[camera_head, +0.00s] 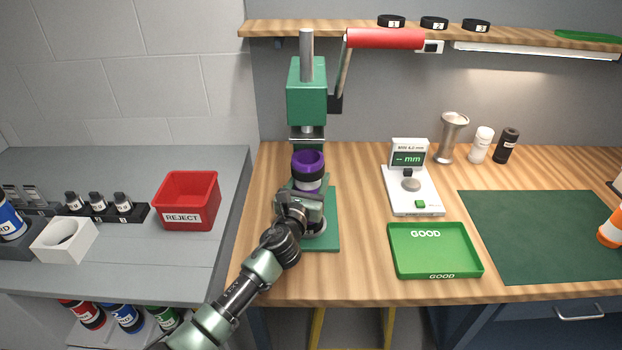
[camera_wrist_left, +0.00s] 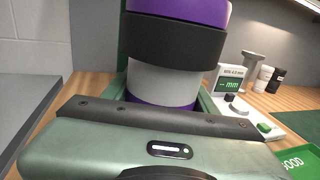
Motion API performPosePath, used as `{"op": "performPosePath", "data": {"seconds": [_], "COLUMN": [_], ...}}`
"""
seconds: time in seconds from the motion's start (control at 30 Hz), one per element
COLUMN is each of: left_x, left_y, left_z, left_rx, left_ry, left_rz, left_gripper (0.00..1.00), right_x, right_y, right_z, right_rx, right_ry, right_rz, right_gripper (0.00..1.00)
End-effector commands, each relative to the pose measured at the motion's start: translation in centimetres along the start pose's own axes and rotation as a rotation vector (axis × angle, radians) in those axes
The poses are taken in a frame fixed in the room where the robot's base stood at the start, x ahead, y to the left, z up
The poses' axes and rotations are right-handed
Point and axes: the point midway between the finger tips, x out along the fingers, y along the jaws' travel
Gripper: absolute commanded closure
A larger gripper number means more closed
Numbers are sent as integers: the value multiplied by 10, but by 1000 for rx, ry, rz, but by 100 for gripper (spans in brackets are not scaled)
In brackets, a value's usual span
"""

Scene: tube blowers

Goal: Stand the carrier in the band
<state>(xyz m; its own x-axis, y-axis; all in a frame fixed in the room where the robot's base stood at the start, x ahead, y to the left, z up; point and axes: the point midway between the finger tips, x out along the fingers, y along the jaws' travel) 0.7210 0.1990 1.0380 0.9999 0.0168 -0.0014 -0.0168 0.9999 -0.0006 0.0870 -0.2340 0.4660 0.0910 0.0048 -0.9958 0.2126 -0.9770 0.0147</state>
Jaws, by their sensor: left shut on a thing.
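The carrier (camera_head: 308,162) is a purple open-topped cylinder with a black band (camera_head: 308,175) around it and a pale grey section below. It looks upright in front of the green press, over its base plate (camera_head: 327,236). In the left wrist view the carrier (camera_wrist_left: 180,10), its black band (camera_wrist_left: 175,44) and the grey section (camera_wrist_left: 163,84) fill the middle, with purple again at the bottom. My left gripper (camera_head: 305,203) is shut on the carrier low down. The gripper hides the carrier's foot, so I cannot tell whether it touches the plate. My right gripper is not in view.
The press head (camera_head: 307,92) with its red-handled lever (camera_head: 385,39) is above the carrier. A green GOOD tray (camera_head: 436,274) and a gauge (camera_head: 412,203) stand to the right. A red REJECT bin (camera_head: 187,201) is on the grey bench at left. A green mat (camera_head: 535,235) lies right.

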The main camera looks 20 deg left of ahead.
Motion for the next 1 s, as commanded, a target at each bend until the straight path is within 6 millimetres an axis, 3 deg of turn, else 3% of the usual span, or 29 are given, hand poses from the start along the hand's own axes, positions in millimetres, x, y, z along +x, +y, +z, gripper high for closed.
{"op": "performPosePath", "data": {"seconds": [0.87, 0.9, 1.0], "left_x": [0, 0, 0], "left_y": [0, 0, 0], "left_z": [-13, -13, -13], "left_rx": [0, 0, 0], "left_ry": [-1, -1, -1], "left_rz": [0, 0, 0], "left_gripper": [91, 40, 17], "right_x": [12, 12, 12], "right_y": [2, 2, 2], "right_z": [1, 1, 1], "right_rx": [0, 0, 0], "right_ry": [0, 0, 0], "right_rz": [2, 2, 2], "right_gripper": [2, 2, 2]}}
